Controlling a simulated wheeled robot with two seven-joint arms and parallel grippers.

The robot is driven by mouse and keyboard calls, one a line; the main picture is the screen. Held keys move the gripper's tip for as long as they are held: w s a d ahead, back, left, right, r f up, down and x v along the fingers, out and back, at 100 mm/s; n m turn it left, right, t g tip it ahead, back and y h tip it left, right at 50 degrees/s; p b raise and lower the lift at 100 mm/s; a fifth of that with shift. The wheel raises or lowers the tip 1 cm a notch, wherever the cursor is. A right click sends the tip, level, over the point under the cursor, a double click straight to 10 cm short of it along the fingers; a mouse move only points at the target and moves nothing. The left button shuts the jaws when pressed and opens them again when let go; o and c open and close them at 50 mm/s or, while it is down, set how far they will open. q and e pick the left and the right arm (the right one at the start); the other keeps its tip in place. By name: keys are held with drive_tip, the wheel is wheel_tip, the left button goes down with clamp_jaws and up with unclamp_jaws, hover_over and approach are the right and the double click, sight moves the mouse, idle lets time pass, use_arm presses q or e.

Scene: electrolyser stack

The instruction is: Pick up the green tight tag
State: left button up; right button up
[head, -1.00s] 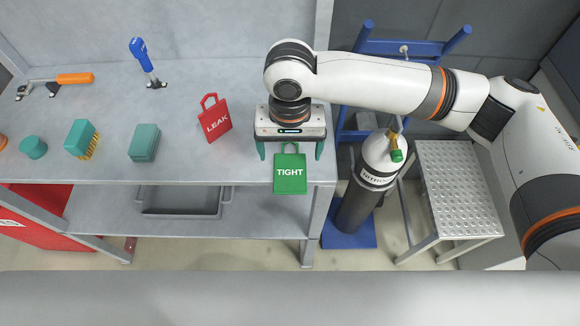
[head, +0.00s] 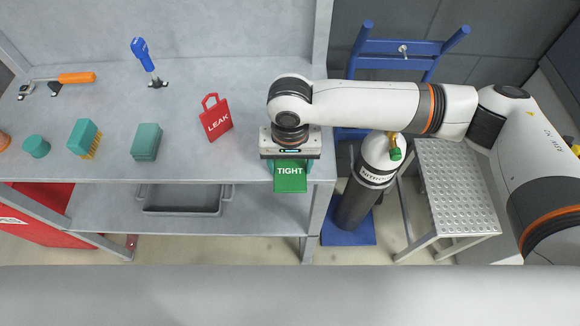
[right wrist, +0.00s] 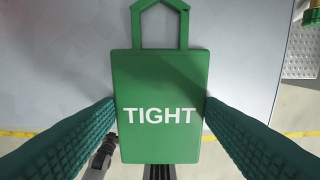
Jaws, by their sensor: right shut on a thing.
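The green tight tag (head: 290,178) lies at the front right edge of the grey bench, its lower part reaching past the edge in the head view. In the right wrist view the tag (right wrist: 160,85) shows its whole face, with the white word TIGHT and the handle loop at the top. My right gripper (head: 290,166) is over the tag's upper part and hides the loop in the head view. Its two green fingers (right wrist: 160,112) are shut on the tag's left and right edges. My left gripper is not in view.
The red LEAK tag (head: 216,118) lies to the left on the bench (head: 245,165). Green blocks, a blue-handled tool (head: 143,55) and an orange-handled tool (head: 76,78) are farther left. A nitrogen cylinder (head: 378,165) stands right of the bench, near my right arm.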

sight(291, 169)
drive_tip(key=shift+r, duration=0.15)
wheel_tip(291, 169, up, 10)
drive_tip(key=b, duration=0.1)
idle(0.4)
drive_tip(key=shift+d, duration=0.1)
idle(0.5)
